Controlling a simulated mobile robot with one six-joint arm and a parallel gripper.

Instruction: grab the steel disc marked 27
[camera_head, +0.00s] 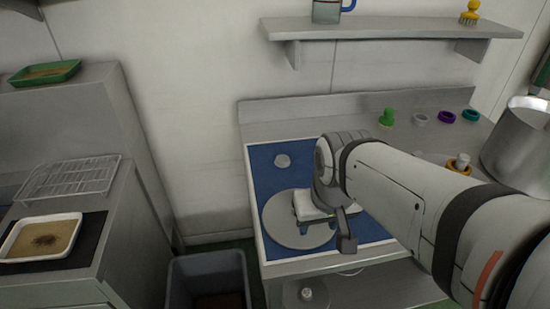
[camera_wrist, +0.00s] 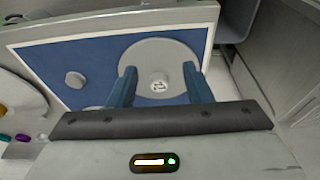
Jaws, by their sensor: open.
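A large round steel disc (camera_head: 283,222) lies flat on the blue mat (camera_head: 262,178) at the front of the steel bench. In the wrist view the disc (camera_wrist: 150,50) has a small raised centre with a dark two-digit mark, which looks like 27 but is turned and small. My gripper (camera_wrist: 159,84) is open, with its two blue fingers on either side of that centre. I cannot tell whether the fingertips touch the disc. In the head view my gripper (camera_head: 318,229) is over the disc and hides part of it.
A small grey disc (camera_head: 283,160) lies on the mat behind. A green knobbed piece (camera_head: 387,117), several coloured rings and a steel pot (camera_head: 518,140) stand at the back right. A grey bin (camera_head: 208,280) stands left of the bench. A wall shelf (camera_head: 400,28) hangs above.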

